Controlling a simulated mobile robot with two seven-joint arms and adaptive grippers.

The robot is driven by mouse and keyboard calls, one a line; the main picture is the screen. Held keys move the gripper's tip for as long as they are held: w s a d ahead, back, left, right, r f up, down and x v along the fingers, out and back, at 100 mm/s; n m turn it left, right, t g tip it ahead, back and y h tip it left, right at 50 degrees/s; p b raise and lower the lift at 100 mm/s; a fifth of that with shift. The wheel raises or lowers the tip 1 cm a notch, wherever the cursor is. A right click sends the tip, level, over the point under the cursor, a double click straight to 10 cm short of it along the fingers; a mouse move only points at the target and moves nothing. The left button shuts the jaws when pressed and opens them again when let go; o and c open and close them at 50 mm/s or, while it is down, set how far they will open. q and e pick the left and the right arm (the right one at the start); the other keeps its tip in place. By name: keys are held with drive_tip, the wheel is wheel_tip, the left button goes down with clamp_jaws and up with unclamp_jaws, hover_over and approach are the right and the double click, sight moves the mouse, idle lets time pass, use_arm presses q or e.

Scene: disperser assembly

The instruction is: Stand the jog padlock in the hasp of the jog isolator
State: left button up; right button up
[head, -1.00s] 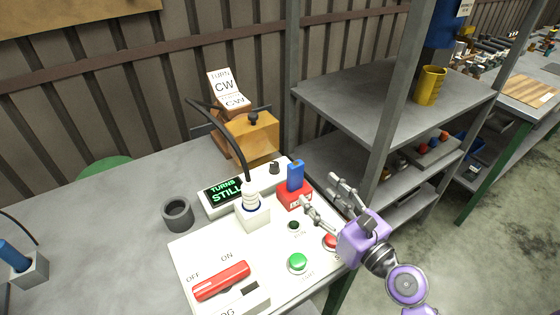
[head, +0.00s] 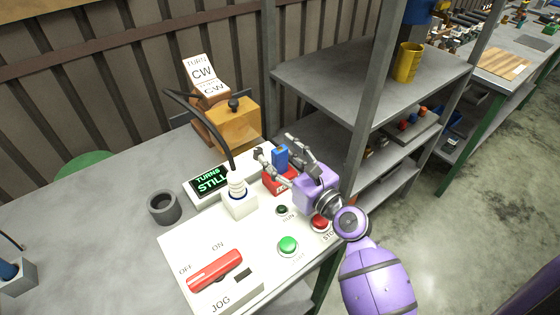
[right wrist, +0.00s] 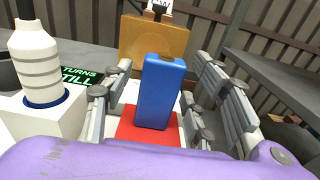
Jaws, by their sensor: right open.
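A red block with a blue upright grip (head: 280,158), which I take to be the jog padlock, stands at the back right of the white panel. Its label is too small to read. My right gripper (head: 283,152) is open, with fingers on either side of the blue grip. In the right wrist view the blue grip (right wrist: 163,92) stands between the fingers, with visible gaps, above the red base (right wrist: 150,128). The jog isolator has a red lever (head: 215,270) near ON and OFF; a dark slot (head: 243,274), perhaps its hasp, lies beside it. My left gripper is out of view.
A white plug with a black cable (head: 238,188) stands left of the padlock, near the STILL display (head: 209,181). Green (head: 288,245) and red (head: 320,223) buttons are in front. A grey ring-shaped cup (head: 164,206) is left; shelves (head: 330,75) stand at right.

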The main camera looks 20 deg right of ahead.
clamp_jaws()
idle(0.3)
